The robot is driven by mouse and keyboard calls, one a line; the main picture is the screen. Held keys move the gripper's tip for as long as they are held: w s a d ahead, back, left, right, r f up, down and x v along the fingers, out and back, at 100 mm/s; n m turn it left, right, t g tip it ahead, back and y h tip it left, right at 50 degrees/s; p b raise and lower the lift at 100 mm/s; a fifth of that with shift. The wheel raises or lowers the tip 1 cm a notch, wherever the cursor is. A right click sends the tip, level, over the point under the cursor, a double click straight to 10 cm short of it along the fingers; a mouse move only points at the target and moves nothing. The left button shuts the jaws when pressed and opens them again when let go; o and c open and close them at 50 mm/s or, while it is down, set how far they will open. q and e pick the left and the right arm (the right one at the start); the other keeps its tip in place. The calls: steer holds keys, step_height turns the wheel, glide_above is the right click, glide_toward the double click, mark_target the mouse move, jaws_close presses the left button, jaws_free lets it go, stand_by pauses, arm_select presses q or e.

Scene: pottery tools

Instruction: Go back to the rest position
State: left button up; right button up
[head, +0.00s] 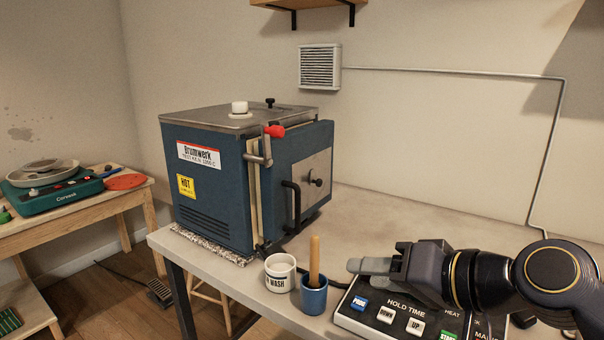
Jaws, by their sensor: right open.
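My right gripper (372,272) comes in from the right in the head view, above the control box (395,322). It is open and nothing shows between its fingers. Its fingertips are just right of the wooden handle that stands in the blue cup (314,297), apart from it as far as I can tell. The gripper and arm hide part of the control box. My left gripper is not in view.
A blue kiln (215,165) with a red-tipped lever (274,131) stands on the table (400,215). A white wash cup (280,274) is beside the blue cup. At left, a wooden table (75,208) holds a green pottery wheel (55,193). The table behind my gripper is clear.

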steer(key=s+d+f+g+h, duration=0.1)
steer(key=s+d+f+h, duration=0.15)
steer(key=s+f, duration=0.35)
steer(key=s+d+f+m+g+h, duration=0.1)
steer(key=s+d+f, duration=0.3)
steer(key=f, duration=0.4)
steer(key=s+d+f+g+h, duration=0.1)
steer(key=s+d+f+h, duration=0.1)
steer(key=s+d+f, duration=0.45)
arm_select(q)
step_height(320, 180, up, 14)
steer(key=p, duration=1.3)
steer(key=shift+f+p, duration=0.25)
steer(key=shift+p, duration=0.05)
arm_select(e)
step_height(320, 180, up, 12)
steer(key=w+a, duration=0.1)
steer(key=a, duration=0.1)
steer(key=shift+a, duration=0.4)
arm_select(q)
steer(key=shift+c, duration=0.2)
arm_select(e)
steer(key=shift+f, duration=0.15)
